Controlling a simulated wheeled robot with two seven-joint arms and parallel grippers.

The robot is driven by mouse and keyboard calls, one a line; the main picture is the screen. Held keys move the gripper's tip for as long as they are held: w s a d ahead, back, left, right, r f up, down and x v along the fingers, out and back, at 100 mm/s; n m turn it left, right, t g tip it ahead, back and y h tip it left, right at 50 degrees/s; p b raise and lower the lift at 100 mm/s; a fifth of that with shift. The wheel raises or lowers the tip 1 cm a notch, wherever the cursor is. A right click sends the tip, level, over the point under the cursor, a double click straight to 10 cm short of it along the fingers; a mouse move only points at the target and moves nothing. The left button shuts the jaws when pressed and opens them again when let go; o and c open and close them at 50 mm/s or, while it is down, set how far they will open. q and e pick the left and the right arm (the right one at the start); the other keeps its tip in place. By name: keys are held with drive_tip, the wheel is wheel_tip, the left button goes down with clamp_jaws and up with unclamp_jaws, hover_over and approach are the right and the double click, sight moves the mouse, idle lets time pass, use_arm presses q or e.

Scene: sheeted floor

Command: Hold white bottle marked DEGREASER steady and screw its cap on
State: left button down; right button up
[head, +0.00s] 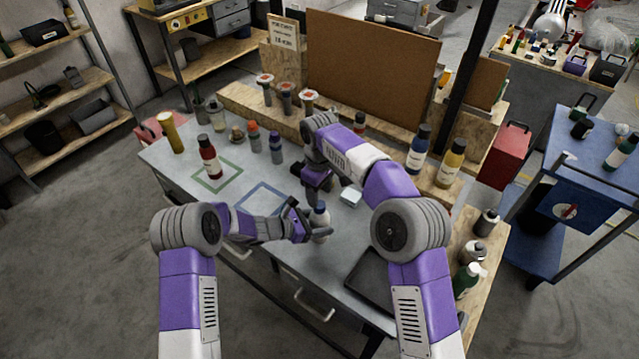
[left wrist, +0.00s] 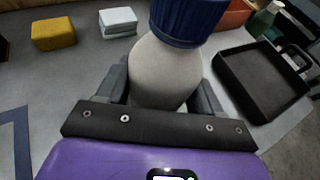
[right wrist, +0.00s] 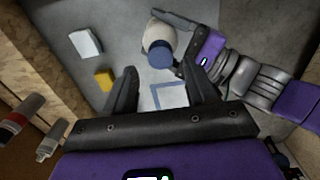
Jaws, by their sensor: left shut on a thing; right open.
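The white bottle (head: 319,226) stands upright on the grey table near its front edge. Its blue cap (head: 320,206) sits on its top; the left wrist view shows the cap (left wrist: 187,20) over the bottle's neck (left wrist: 165,72). How tightly it sits I cannot tell. No marking is readable. My left gripper (head: 312,227) is shut around the bottle's body. My right gripper (head: 318,188) is open and empty, behind and above the bottle. In the right wrist view, the cap (right wrist: 160,55) lies beyond the open fingers, not between them.
A white block (head: 350,198) and a yellow block (right wrist: 104,80) lie near my right gripper. A black tray (head: 372,278) is to the right. Blue (head: 262,199) and green (head: 217,177) square outlines mark the table. A red bottle (head: 209,157) and other bottles stand at the left and back.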

sight(320, 205)
drive_tip(key=shift+f, duration=2.2)
clamp_jaws()
drive_tip(key=shift+o, duration=0.8)
unclamp_jaws()
drive_tip(key=shift+r, duration=0.1)
wheel_tip(320, 205, up, 12)
use_arm(q)
drive_tip(key=shift+c, duration=0.4)
unclamp_jaws()
